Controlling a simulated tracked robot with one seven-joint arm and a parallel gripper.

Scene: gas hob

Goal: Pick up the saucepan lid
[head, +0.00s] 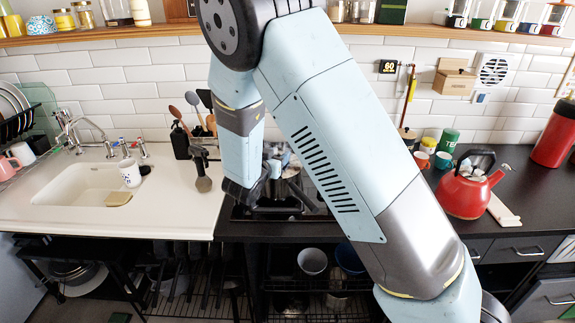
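My gripper (245,196) hangs over the front left of the gas hob (276,212), at the end of my pale blue arm. Its fingers are dark and small against the dark hob, and I cannot tell whether they are open or shut. A shiny metal pan (291,171) shows in part on the hob, just right of my gripper and partly hidden by my arm. I cannot make out the saucepan lid clearly. It is not clear whether my gripper touches anything.
A white sink (85,188) with a white mug (130,172) is at left. A utensil holder (186,145) stands left of the hob. A red kettle (468,190) and small cups are at right. Bowls (312,261) sit on a shelf below. My arm covers much of the hob.

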